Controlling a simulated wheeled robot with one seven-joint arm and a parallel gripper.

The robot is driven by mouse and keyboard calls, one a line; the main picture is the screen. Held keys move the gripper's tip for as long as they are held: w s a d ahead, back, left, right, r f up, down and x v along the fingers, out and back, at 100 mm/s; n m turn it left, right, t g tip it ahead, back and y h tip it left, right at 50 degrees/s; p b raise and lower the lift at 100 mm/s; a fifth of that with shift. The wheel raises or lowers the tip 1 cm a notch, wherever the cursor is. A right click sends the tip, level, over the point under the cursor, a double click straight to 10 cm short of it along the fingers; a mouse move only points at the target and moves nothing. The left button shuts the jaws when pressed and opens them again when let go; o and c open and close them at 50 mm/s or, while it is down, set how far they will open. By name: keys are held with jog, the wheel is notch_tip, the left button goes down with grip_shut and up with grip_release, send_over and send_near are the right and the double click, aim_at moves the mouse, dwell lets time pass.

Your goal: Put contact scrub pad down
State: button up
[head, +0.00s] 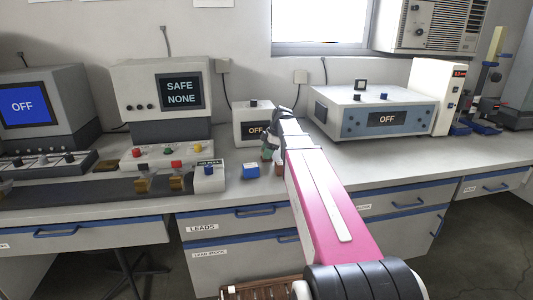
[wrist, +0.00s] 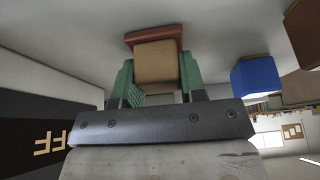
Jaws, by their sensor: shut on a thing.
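The scrub pad (wrist: 156,62), which I take to be the contact scrub pad, is a tan block with a dark red part at its far end. In the wrist view it sits between the green fingers of my gripper (wrist: 158,75), which is shut on it. In the head view my gripper (head: 270,152) is low over the bench, in front of the small box reading OFF. A small reddish-brown part of the pad (head: 279,169) shows beside the fingers, close to the bench top. I cannot tell whether it touches the bench.
A blue block (head: 250,171) stands on the bench just left of my gripper. The small OFF box (head: 252,123) is close behind. A test fixture (head: 165,155) is to the left, and a larger OFF unit (head: 375,112) to the right. The bench (head: 400,162) is bare at front right.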

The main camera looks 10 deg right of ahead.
jog(key=shift+f, duration=0.1)
jog(key=o, duration=1)
jog(key=shift+c, duration=0.2)
jog(key=v, duration=1.2)
